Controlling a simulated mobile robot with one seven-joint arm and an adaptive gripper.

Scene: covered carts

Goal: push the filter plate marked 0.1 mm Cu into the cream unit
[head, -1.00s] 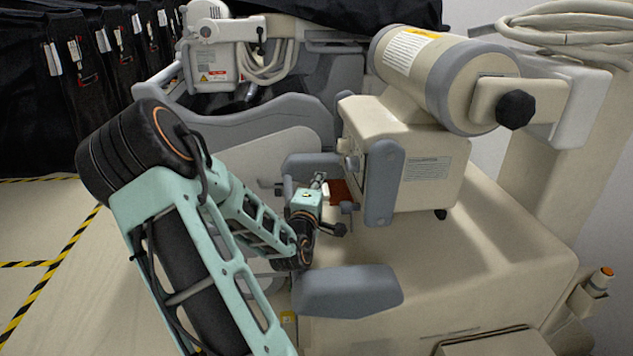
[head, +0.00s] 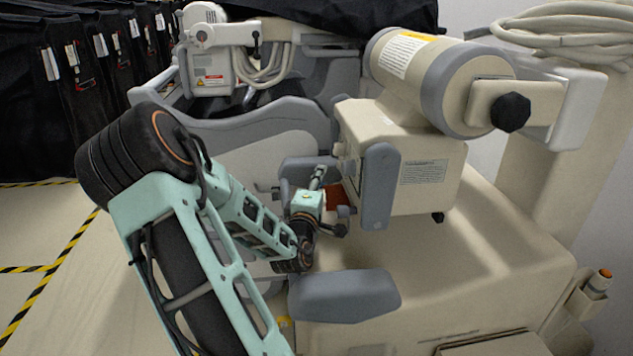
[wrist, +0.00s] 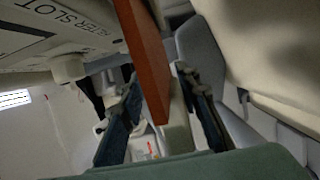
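The copper-coloured filter plate (head: 335,197) sticks out from the left side of the cream unit (head: 430,180). In the wrist view the plate (wrist: 148,60) runs down between my fingers, with a pale strip (wrist: 178,130) along its right side. My gripper (head: 331,194) is at the plate's outer end. Its fingers stand apart on either side of the plate in the wrist view (wrist: 158,85), with a gap visible at the left. I cannot tell whether either finger touches it. The unit's FILTER SLOT label (wrist: 70,20) shows at upper left. The plate's thickness marking is not visible.
A grey panel (head: 378,185) stands on the unit's front edge, close right of my gripper. A grey padded handle (head: 345,296) lies below. A large cylinder (head: 440,75) sits above the unit. Covered carts (head: 75,90) line the back left; the floor there is open.

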